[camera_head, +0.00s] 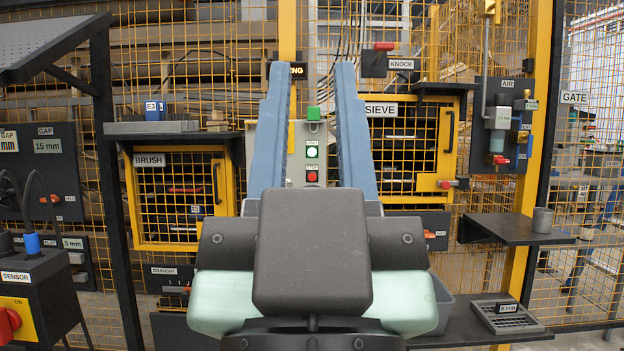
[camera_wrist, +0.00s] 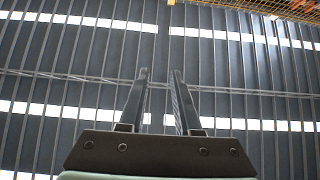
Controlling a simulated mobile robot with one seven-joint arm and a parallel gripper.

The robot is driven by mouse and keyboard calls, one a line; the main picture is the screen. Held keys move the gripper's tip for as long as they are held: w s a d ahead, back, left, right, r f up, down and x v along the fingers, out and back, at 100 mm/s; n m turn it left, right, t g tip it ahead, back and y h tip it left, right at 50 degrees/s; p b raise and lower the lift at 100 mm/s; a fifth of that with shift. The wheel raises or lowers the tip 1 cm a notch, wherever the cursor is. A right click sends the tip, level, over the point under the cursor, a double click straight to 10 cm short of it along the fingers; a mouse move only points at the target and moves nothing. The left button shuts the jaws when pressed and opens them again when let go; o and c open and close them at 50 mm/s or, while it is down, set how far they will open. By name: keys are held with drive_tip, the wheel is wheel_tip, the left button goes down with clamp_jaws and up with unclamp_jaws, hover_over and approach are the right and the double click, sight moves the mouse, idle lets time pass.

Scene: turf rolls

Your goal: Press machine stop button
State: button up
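The grey control box (camera_head: 303,140) is on the yellow mesh guard ahead, seen between my fingers in the head view. It carries a green-lit round button (camera_head: 312,152) and below it a red round button (camera_head: 312,177), each with a small label above, too small to read surely. A green block (camera_head: 313,113) sits at the box's top. My gripper (camera_head: 314,80) is open and empty, its two blue fingers pointing up in front of the box, apart from the buttons. In the wrist view my gripper (camera_wrist: 160,76) shows dark fingers spread against the roof.
A brush door (camera_head: 180,200) stands left of the box and a sieve door (camera_head: 412,150) right. A dark shelf (camera_head: 515,230) with a grey cup (camera_head: 542,220) juts out at right. A sensor box with a red knob (camera_head: 8,322) stands at near left.

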clamp_jaws()
idle(1.4)
